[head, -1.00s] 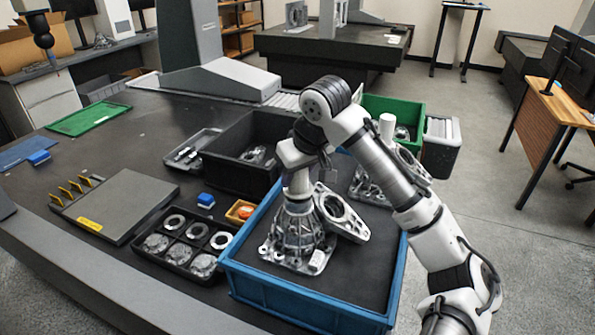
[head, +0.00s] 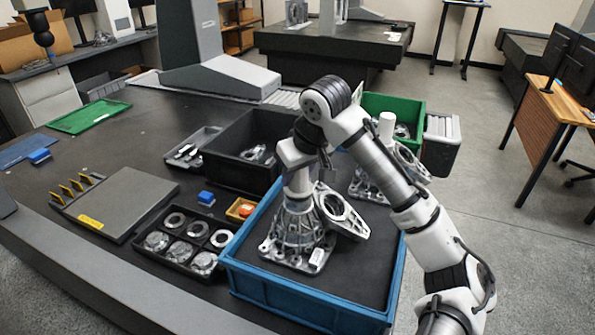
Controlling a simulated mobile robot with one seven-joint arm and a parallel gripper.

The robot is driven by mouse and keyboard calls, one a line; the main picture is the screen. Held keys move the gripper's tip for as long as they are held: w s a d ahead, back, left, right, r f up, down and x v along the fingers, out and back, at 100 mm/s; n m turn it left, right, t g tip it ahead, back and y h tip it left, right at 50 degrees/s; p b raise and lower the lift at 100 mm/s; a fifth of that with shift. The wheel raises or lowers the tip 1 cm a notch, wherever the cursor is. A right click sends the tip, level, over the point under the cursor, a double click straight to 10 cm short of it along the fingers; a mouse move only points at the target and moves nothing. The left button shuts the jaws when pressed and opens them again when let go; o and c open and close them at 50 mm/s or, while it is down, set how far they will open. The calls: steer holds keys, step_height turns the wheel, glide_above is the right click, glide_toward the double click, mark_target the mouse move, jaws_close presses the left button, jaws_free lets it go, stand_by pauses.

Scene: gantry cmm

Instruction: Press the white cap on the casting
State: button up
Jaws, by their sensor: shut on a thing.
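The near grey metal casting (head: 296,243) stands upright on its flanged base in the blue-walled bin (head: 300,305). My gripper (head: 298,203) points down over its top and meets the casting's upper end. The jaws are shut on what appears to be the white cap, but hand and cap blend together and the fingertips are hard to make out. I cannot tell how the cap is seated. A small white patch (head: 317,256) shows on the casting's base. A ring-ended bracket (head: 341,212) lies against the casting's right side.
Behind my forearm is another casting (head: 367,187) near a white cylinder (head: 386,126). A black bin (head: 222,160) and a green bin (head: 385,103) stand behind the blue bin. A black tray of rings (head: 180,262) lies left. My arm crosses the bin's right side.

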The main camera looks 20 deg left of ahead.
steer(key=o, duration=1.5)
steer(key=shift+r+p, duration=3.05)
steer(key=shift+r, duration=0.45)
steer(key=shift+c, duration=0.2)
jaws_close()
